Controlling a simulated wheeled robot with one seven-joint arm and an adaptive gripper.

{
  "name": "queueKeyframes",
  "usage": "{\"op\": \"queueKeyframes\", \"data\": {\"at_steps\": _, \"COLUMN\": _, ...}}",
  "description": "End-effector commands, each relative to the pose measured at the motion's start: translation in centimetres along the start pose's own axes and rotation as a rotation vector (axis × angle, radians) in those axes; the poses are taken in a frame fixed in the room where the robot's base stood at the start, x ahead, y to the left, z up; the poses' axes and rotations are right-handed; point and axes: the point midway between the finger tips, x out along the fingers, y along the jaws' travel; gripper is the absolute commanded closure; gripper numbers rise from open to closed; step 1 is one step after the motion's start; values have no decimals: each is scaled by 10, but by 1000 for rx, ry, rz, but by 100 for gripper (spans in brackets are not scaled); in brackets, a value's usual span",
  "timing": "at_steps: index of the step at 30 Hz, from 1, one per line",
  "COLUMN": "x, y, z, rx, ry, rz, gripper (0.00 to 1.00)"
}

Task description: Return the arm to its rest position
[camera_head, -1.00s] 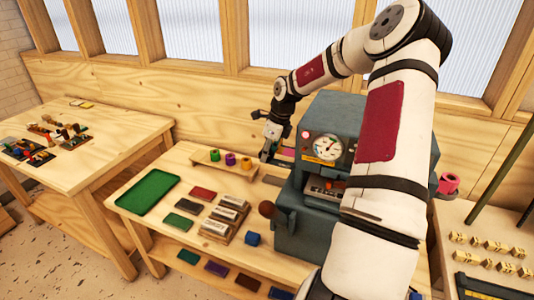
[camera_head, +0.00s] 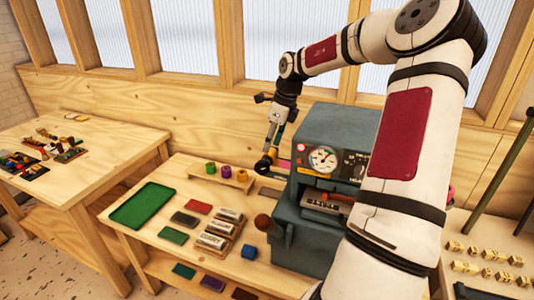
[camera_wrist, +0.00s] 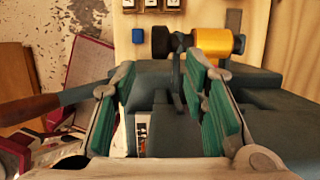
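My arm reaches from the lower right, bends at the top right and hangs its far end down over the bench. My gripper (camera_head: 268,160) is at the left side of the grey machine (camera_head: 325,128), above the bench and right of the small roll rack. In the wrist view my gripper (camera_wrist: 163,112) has its two teal-padded fingers apart, with nothing held between them. The grey machine's body shows between and beyond them. The head view shows the gripper too small to tell whether it touches the machine.
A green tray (camera_head: 145,206), several blocks and a blue cube (camera_head: 249,252) lie on the bench. A gold cylinder (camera_wrist: 214,42) shows in the wrist view. A side table (camera_head: 130,150) stands left.

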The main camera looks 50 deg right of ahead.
Motion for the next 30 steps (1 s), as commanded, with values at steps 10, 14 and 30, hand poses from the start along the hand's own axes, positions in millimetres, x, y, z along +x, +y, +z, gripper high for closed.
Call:
{"op": "queueKeyframes", "data": {"at_steps": 10, "x": -17, "y": 0, "z": 0, "rx": 0, "ry": 0, "rz": -1, "gripper": 60}}
{"op": "queueKeyframes", "data": {"at_steps": 14, "x": -17, "y": 0, "z": 0, "rx": 0, "ry": 0, "rz": -1, "gripper": 60}}
{"op": "queueKeyframes", "data": {"at_steps": 30, "x": -14, "y": -11, "z": 25, "rx": -130, "ry": 82, "rz": -175, "gripper": 60}}
